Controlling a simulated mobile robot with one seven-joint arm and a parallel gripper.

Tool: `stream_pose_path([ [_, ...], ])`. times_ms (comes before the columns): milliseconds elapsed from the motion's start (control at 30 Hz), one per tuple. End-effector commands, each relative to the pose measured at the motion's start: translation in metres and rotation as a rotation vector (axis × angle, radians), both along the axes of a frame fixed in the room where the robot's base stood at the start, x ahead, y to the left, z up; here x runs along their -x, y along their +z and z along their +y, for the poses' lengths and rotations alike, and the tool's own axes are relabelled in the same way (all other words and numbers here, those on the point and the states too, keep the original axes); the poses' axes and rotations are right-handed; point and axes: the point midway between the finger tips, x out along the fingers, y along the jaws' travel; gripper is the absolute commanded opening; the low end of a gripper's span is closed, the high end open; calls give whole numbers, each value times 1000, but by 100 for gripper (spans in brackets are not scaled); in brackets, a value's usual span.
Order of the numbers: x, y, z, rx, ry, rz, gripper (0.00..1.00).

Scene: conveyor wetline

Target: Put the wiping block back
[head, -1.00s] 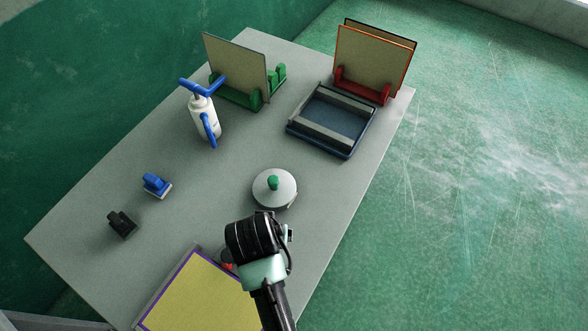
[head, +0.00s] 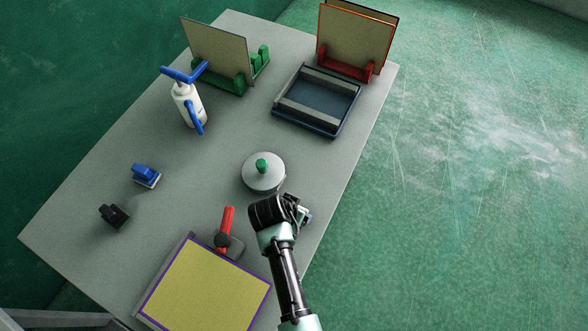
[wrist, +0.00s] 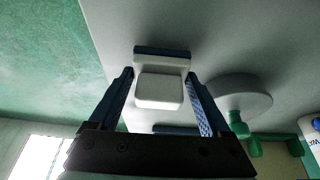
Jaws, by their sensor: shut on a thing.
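My gripper (wrist: 160,76) is shut on a pale block with a dark blue strip along its far side, which I take to be the wiping block (wrist: 159,93). In the head view my gripper (head: 298,212) is by the right edge of the grey table (head: 205,160), just right of and below the round lid. My wrist covers most of the block there. I cannot tell whether the block touches the table.
A round lid with a green knob (head: 263,176) is close by. A red-handled clamp (head: 225,230) stands by a yellow purple-edged board (head: 205,290).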

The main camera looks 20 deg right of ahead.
Motion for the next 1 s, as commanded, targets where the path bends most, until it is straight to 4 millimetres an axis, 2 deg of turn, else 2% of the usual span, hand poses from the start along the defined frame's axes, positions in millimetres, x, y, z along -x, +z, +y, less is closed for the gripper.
stream_pose_path([
  [467, 0, -11, 0, 0, -1, -2, 30],
  [500, 0, -10, 0, 0, -1, -2, 87],
  [567, 0, -9, 0, 0, -1, -2, 98],
  [833, 0, -8, 0, 0, -1, -2, 100],
  [1000, 2, 1, 3, 0, 0, -1, 100],
])
